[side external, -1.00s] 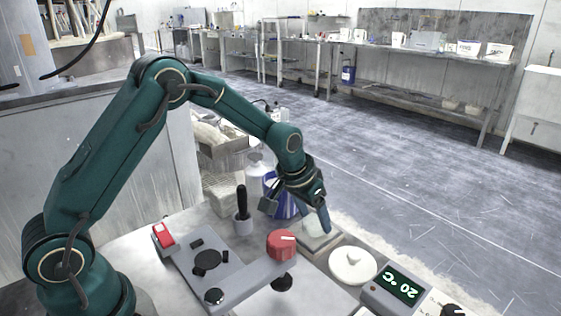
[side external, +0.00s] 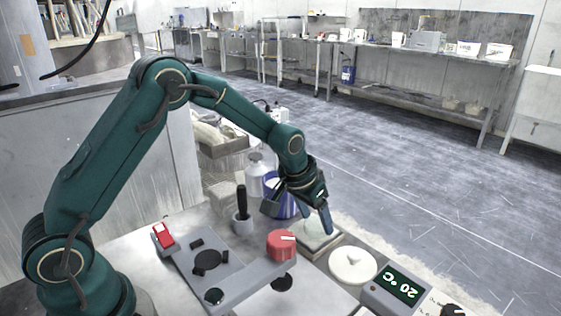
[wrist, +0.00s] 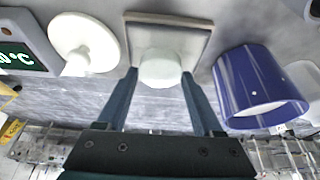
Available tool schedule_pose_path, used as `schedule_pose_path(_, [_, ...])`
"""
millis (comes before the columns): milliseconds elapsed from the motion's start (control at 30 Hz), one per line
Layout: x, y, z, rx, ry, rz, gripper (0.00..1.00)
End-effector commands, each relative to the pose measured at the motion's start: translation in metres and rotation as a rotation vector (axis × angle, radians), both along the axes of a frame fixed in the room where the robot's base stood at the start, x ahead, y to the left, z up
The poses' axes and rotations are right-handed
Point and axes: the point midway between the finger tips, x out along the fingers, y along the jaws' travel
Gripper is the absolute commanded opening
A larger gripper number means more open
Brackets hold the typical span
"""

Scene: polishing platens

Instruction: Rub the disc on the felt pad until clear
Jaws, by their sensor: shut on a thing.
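In the wrist view a pale, whitish round disc (wrist: 160,70) sits between the two fingers of my gripper (wrist: 159,76). The fingers are shut on its sides. The disc is over the near edge of the light square felt pad (wrist: 193,40), which has a brown rim. It looks to be touching the pad, but I cannot tell for sure. In the side view my gripper (side external: 323,230) points down at the pad (side external: 313,247), and its fingers hide most of the disc.
A blue container (wrist: 238,80) stands close to the pad. On the other side are a white round dish-like piece (side external: 353,265) and a display box reading 20 °C (side external: 397,286). A grey fixture with a red knob (side external: 281,245) stands in front.

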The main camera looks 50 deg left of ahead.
Motion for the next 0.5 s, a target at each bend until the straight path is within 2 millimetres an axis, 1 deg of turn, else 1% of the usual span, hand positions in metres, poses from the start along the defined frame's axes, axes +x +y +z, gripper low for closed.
schedule_pose_path(33, [-0.006,0.001,-0.002,0.001,0.009,0.001,0.0])
schedule_pose_path(300, [-0.025,0.005,-0.001,0.0,0.01,0.0,0.0])
schedule_pose_path(500, [-0.009,0.007,-0.001,0.0,0.007,0.001,0.0])
